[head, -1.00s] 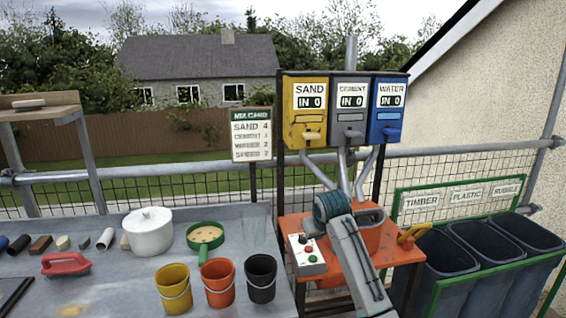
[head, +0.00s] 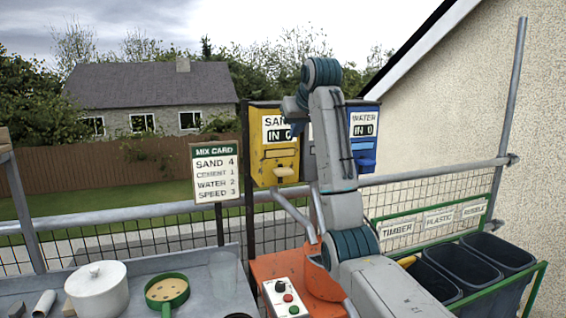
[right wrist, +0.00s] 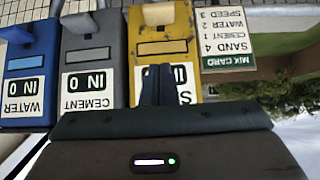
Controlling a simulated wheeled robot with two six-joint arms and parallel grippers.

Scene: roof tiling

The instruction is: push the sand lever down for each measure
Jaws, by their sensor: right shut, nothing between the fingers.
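The yellow sand hopper (head: 272,155) stands left in the dispenser row, with its lever (head: 285,172) sticking out low on the front. Its counter shows IN 0, partly covered. My right gripper (head: 295,124) is shut and empty, raised in front of the sand label, above the lever. In the upside-down right wrist view, its dark fingers (right wrist: 157,85) overlap the sand label, and the lever (right wrist: 158,14) shows apart from them. Contact with the hopper cannot be told. The mix card (head: 216,172) reads sand 4, cement 1, water 2, speed 3. My left gripper is out of view.
The grey cement hopper (right wrist: 92,50) and blue water hopper (head: 363,140) stand beside it, both reading 0. My arm covers much of the cement hopper in the head view. A control box (head: 284,298) sits on the orange stand. A white pot (head: 96,290) and bins (head: 497,252) flank it.

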